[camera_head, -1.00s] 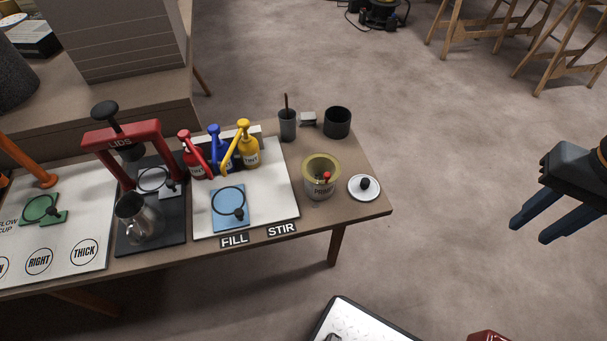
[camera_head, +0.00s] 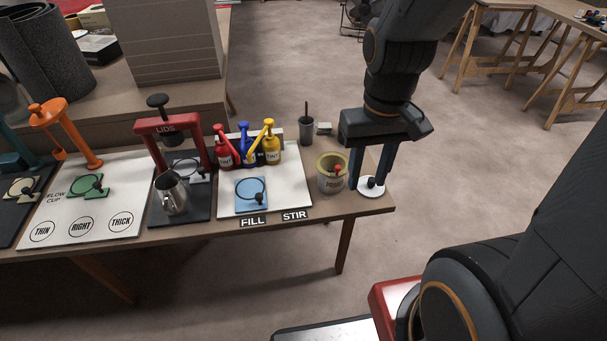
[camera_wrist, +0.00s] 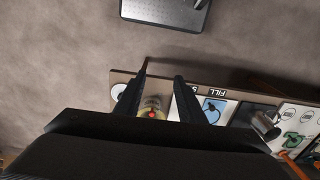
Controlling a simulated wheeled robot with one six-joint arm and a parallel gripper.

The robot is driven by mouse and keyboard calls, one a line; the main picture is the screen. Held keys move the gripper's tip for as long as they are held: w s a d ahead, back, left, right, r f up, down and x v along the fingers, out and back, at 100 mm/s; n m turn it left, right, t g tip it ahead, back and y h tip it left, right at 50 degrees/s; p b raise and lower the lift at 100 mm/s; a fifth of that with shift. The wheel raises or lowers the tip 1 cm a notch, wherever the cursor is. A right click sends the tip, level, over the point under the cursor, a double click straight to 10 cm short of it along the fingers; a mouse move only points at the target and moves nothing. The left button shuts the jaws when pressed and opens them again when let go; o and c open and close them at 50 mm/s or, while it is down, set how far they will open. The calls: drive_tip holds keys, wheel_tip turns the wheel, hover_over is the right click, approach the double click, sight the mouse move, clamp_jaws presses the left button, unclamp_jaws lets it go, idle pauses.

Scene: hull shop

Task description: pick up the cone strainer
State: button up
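I cannot make out a cone strainer in either view. My gripper (camera_head: 367,183) is open and empty, fingers pointing down, at the right end of the workbench (camera_head: 345,207). In the head view its fingers overlap the white round lid with a black knob (camera_head: 365,192); I cannot tell how high above it they are. The wrist view shows the two fingers spread apart (camera_wrist: 162,70), with the bench beyond them. Part of the bench's back right is hidden behind my gripper.
A labelled tin (camera_head: 331,184) with a red-tipped item stands just left of my gripper. A grey cup with a stick (camera_head: 306,131) stands behind it. Red, blue and yellow (camera_head: 271,152) pump bottles, a metal jug (camera_head: 172,197) and a red lid press (camera_head: 172,127) stand further left.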

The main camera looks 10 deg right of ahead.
drive_tip(key=w+n+p, duration=0.4)
drive_tip(key=w+n, duration=0.4)
drive_tip(key=n+p, duration=0.4)
drive_tip(key=n, duration=0.6)
hover_over(338, 167)
drive_tip(key=f, duration=0.5)
drive_tip(key=shift+s+d+f, duration=0.2)
drive_tip(key=shift+s, duration=0.05)
drive_tip(key=shift+w+a+f+p, duration=0.15)
drive_tip(key=shift+f+p, duration=0.4)
drive_tip(key=shift+f, duration=1.3)
drive_tip(key=shift+w+a+f+p, duration=0.15)
drive_tip(key=shift+f+p, duration=0.35)
drive_tip(key=shift+f, duration=1.3)
drive_tip(key=shift+d, duration=0.1)
clamp_jaws()
